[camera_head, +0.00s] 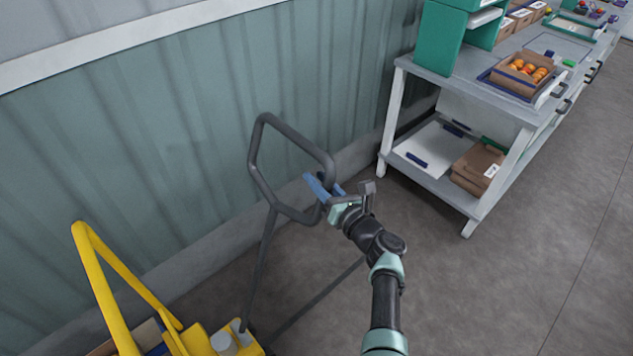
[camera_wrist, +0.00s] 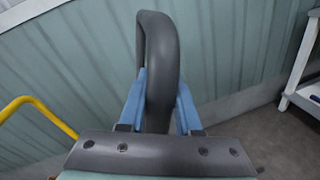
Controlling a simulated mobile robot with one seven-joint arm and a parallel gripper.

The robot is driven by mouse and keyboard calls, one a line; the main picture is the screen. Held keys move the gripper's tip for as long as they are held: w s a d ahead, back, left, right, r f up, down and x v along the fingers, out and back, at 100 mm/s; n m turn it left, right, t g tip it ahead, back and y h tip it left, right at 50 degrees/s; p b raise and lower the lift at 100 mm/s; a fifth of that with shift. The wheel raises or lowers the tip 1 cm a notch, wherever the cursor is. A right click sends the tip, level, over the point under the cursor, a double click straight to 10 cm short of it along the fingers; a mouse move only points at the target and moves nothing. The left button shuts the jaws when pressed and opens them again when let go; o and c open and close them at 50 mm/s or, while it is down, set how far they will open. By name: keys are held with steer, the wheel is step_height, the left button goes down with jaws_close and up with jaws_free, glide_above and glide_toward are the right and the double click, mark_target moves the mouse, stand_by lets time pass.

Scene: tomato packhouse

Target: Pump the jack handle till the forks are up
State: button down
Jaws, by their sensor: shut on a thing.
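The jack handle is a dark grey loop (camera_head: 261,178) on a long thin shaft (camera_head: 262,265). It stands tilted in front of the green wall, and the shaft runs down to the yellow jack (camera_head: 205,342) at the lower left. My gripper (camera_head: 325,187) has its blue fingers shut around the right side of the loop. In the wrist view the loop (camera_wrist: 158,60) passes between the two blue fingers of my gripper (camera_wrist: 160,95). The forks are not visible in either view.
A yellow rail (camera_head: 120,268) rises at the lower left, beside part of a cardboard box. A grey workbench (camera_head: 500,92) with a lower shelf (camera_head: 432,152) stands at the upper right, bearing a box of tomatoes (camera_head: 519,77). The floor at the right is clear.

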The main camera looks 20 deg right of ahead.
steer(key=c, duration=0.6)
jaws_free()
steer(key=shift+d, duration=0.1)
steer(key=shift+s, duration=0.1)
steer(key=s+d+p, duration=0.1)
steer(key=s+p, duration=0.2)
steer(key=s, duration=0.9)
steer(key=shift+s+d+r, duration=0.25)
steer(key=shift+s+r, duration=0.1)
steer(key=shift+r, duration=0.05)
